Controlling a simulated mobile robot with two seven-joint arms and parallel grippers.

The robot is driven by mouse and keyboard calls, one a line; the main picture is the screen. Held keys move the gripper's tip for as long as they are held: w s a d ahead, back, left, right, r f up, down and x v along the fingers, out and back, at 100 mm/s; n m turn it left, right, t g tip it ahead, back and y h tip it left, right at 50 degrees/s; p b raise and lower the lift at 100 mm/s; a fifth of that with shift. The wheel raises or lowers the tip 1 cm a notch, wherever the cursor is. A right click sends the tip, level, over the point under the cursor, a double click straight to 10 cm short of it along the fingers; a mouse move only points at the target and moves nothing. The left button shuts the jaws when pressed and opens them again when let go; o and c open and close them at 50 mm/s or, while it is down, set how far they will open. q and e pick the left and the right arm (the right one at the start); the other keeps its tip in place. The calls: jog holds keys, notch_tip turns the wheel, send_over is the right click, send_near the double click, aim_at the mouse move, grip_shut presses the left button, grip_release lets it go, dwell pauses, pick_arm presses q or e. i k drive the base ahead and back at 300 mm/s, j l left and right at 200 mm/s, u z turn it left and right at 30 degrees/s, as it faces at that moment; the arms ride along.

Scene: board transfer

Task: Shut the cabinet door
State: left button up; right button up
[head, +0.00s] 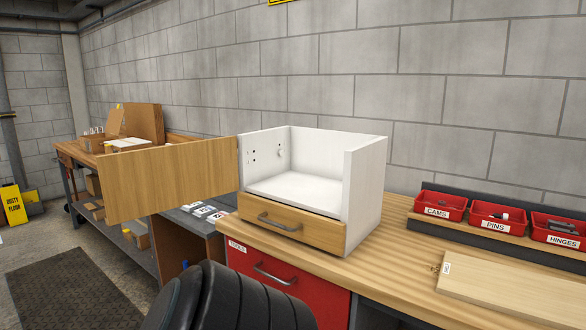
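The white cabinet (363,192) stands on the wooden workbench, with its top open and its inside empty. Its wooden door (170,178) is wide open, swung out to the left from the cabinet's left front edge and reaching past the bench. A wooden drawer front (291,224) with a grey bar handle (277,221) sits shut below the opening. No handle shows on the visible face of the door. Neither of my grippers is in view; a dark rounded part of my arm shows at the bottom, in front of the bench.
Red bins (440,205) labelled cams, pins and hinges stand right on the workbench (400,262). A loose board (520,290) lies at the front right. Cards (204,210) lie on a lower surface behind the door. A red drawer (285,290) is under the bench.

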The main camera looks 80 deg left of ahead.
aim_at(134, 184)
jog(key=k+j, duration=0.1)
jog(key=j, duration=0.3)
jog(key=k+j, duration=0.1)
jog(key=j, duration=0.3)
jog(key=k+j, duration=0.15)
jog(key=j, duration=0.2)
jog(key=k+j+u, duration=0.1)
jog(key=j, duration=0.25)
jog(key=k+j, duration=0.2)
jog(key=j, duration=0.15)
jog(key=k+j, duration=0.15)
jog(key=j, duration=0.2)
jog(key=k+j+u, duration=0.1)
jog(key=j, duration=0.3)
jog(key=k+j, duration=0.2)
jog(key=j, duration=0.15)
jog(key=k+j, duration=0.1)
jog(key=j, duration=0.25)
jog(key=k+j, duration=0.1)
jog(key=j, duration=0.35)
jog(key=j+u, duration=0.1)
jog(key=j, duration=0.3)
jog(key=k+j, duration=0.15)
jog(key=j, duration=0.3)
